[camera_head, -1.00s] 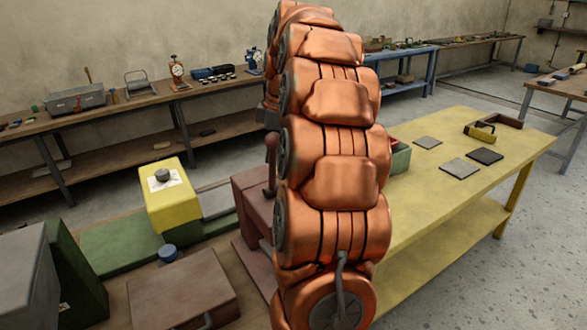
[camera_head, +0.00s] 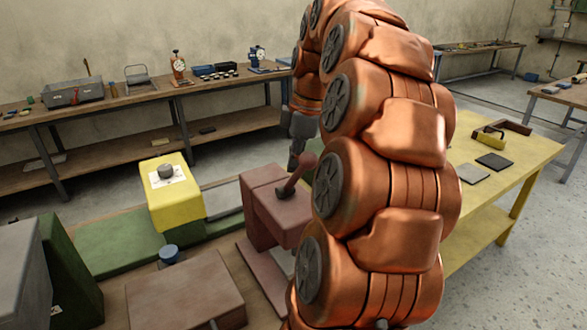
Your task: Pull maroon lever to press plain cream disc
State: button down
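The maroon press (camera_head: 262,205) stands on the near bench, right of the yellow box. I cannot make out a plain cream disc; the right side of the press is behind my arm.
A yellow box (camera_head: 170,205) with a grey knob stands left of the press. A brown box (camera_head: 186,292) and a blue knob (camera_head: 170,253) are in front. A yellow table (camera_head: 525,160) is at right, a long workbench (camera_head: 130,118) behind.

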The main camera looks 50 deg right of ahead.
jog(key=shift+w+a+f, duration=0.2)
jog(key=shift+w+f, duration=0.45)
jog(key=shift+w, duration=0.3)
jog(key=shift+a+r, duration=0.1)
jog(key=s, duration=0.3)
jog(key=shift+r, duration=0.3)
jog(key=shift+w+f, duration=0.1)
jog(key=shift+w, duration=0.25)
jog(key=shift+w+d, duration=0.25)
jog(key=shift+w, duration=0.55)
jog(key=shift+w+d, duration=0.25)
jog(key=shift+w, duration=0.55)
jog(key=w+d+p, duration=0.2)
jog(key=w+d, duration=0.1)
jog(key=w, duration=0.5)
jog(key=shift+p, duration=0.3)
notch_tip(320, 180, up, 10)
jog(key=w+p, duration=0.2)
jog(key=p, duration=0.4)
jog(key=shift+d+p, duration=0.3)
jog(key=shift+a, duration=0.1)
